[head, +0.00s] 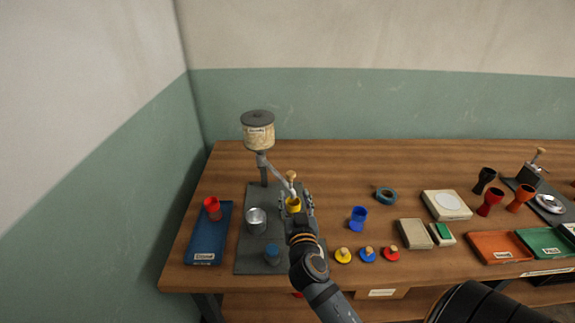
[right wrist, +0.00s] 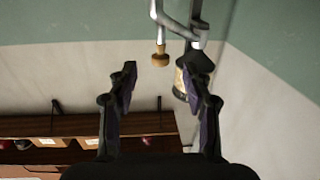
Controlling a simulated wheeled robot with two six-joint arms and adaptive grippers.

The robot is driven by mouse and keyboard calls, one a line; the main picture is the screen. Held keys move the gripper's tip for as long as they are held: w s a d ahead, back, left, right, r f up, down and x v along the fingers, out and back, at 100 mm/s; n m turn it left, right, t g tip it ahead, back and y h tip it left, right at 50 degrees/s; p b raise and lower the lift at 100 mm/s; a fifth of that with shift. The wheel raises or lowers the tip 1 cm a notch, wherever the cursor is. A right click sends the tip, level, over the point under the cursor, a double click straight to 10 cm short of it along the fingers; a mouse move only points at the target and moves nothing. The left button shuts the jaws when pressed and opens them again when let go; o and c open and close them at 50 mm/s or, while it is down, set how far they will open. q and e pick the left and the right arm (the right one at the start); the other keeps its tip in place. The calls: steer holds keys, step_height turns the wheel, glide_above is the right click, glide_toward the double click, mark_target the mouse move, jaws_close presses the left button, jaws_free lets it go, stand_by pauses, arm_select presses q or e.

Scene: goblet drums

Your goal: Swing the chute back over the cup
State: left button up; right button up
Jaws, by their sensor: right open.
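The dispenser's cream hopper (head: 258,136) stands on a post at the back of a dark base plate. Its grey chute (head: 278,172) slants down to the right, with a wooden knob (head: 291,176) near its end. A yellow cup (head: 293,205) shows just below the chute end, partly hidden by my right gripper (head: 300,204). A metal cup (head: 256,221) stands left of the chute end. In the right wrist view, my right gripper (right wrist: 162,78) is open and empty; the knob (right wrist: 160,58) is beyond the fingertips, between them. My left gripper is out of view.
A blue tray (head: 208,248) with a red cup (head: 212,208) lies at left. A small blue object (head: 272,254) is at the plate's front. A blue cup (head: 358,218), tape roll (head: 385,195) and coloured knobbed discs (head: 367,254) stand to the right.

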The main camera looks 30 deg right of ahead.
mark_target(291, 179)
steer(key=w, duration=0.1)
steer(key=w+d+r+p, duration=0.1)
steer(key=w, duration=0.1)
steer(key=w+d+p, duration=0.1)
steer(key=shift+w+d+r, duration=0.1)
steer(key=shift+w+r, duration=0.1)
steer(key=shift+w, duration=0.2)
steer(key=p+x, duration=0.1)
steer(key=x, duration=0.1)
steer(key=shift+w+d, duration=0.15)
steer(key=shift+w, duration=0.1)
steer(key=shift+w+d, duration=0.15)
steer(key=shift+w, duration=0.15)
steer(key=shift+w+d+f, duration=0.1)
steer(key=shift+w, duration=0.1)
steer(key=c, duration=0.7)
jaws_close()
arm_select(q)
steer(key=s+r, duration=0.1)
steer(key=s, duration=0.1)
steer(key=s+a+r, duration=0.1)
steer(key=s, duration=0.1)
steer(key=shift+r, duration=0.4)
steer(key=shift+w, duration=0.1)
